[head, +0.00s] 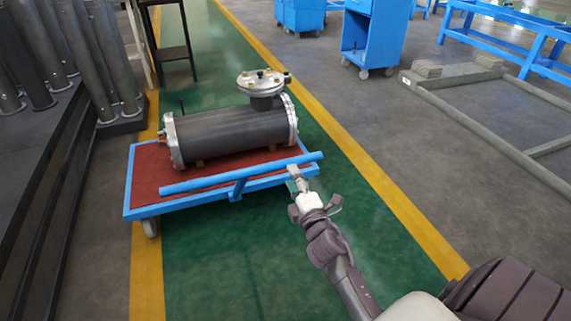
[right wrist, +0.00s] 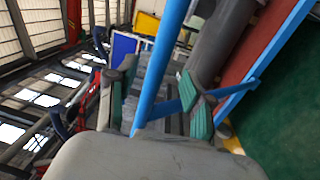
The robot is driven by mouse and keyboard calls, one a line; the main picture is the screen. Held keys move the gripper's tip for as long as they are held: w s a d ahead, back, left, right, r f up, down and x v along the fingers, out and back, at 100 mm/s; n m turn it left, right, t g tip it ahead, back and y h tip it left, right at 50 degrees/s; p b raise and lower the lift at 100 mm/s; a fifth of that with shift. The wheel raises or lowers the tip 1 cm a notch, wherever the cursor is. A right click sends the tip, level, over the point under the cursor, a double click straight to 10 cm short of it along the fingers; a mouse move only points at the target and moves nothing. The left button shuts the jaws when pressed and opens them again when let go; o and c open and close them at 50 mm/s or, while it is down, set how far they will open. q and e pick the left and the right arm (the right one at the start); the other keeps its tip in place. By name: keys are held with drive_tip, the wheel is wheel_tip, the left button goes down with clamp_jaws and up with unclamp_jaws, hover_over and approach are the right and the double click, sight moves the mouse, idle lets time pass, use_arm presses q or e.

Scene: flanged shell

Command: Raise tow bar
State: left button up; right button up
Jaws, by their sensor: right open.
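The blue tow bar (head: 215,180) runs along the near side of a blue cart, joined by a short blue bracket (head: 237,189). In the head view its right end reaches past the cart's corner. My right gripper (head: 296,179) is open just below the bar near that right end. In the right wrist view the bar (right wrist: 162,65) crosses the space between the fingers, one with green pads (right wrist: 198,105). I cannot tell whether they touch it. My left gripper is not in view.
The cart has a red deck (head: 150,170) carrying a dark flanged shell (head: 225,132). Metal cylinders (head: 100,60) stand on a dark rack at left. A blue cabinet (head: 372,35) and grey frame (head: 480,125) stand right. The green floor in front is clear.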

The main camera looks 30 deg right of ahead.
sight(286, 164)
drive_tip(key=x, duration=0.6)
drive_tip(key=shift+w+d, duration=0.1)
drive_tip(key=shift+w, duration=0.05)
drive_tip(key=shift+c, duration=0.2)
clamp_jaws()
